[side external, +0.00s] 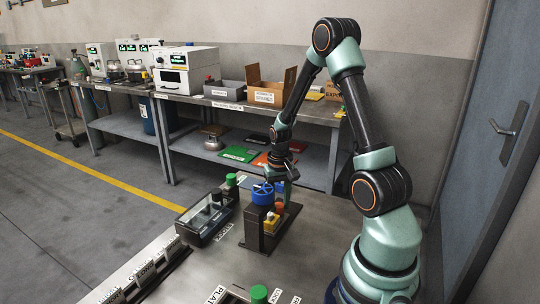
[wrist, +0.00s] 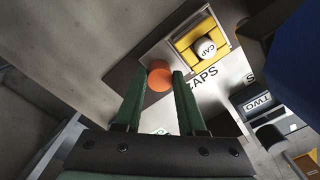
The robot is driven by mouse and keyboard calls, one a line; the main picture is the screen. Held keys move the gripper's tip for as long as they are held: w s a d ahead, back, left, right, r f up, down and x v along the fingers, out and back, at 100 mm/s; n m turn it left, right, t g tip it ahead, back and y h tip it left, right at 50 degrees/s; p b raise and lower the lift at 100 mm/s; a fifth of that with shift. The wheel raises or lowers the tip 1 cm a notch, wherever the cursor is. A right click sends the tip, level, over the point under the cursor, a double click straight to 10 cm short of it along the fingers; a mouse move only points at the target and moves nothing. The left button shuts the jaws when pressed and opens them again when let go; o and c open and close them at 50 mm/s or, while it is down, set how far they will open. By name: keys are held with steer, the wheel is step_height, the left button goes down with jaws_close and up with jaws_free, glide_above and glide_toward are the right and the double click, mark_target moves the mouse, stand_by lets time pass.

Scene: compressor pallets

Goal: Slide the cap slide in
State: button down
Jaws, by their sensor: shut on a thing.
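An orange round knob (wrist: 160,77) shows between my two green fingertips in the wrist view, over a dark grey block. My gripper (wrist: 159,72) is shut on this knob. Just beyond it, a yellow piece (wrist: 223,42) sits in a pale frame, with a white round top marked CAP (wrist: 206,49). The side view shows the orange knob (side external: 278,207) and yellow parts (side external: 271,224) on the dark stand (side external: 254,234), below my gripper (side external: 281,190). My fingertips are partly hidden there by the blue wheel (side external: 263,193).
A clear-lidded dark tray (side external: 207,217) stands left of the stand. A green knob (side external: 259,294) is at the table's front. A blue block (wrist: 292,50) is close on the right in the wrist view, with a box marked TWO (wrist: 257,104) below.

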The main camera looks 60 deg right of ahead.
steer(key=shift+c, duration=2.4)
jaws_free()
step_height(320, 180, up, 12)
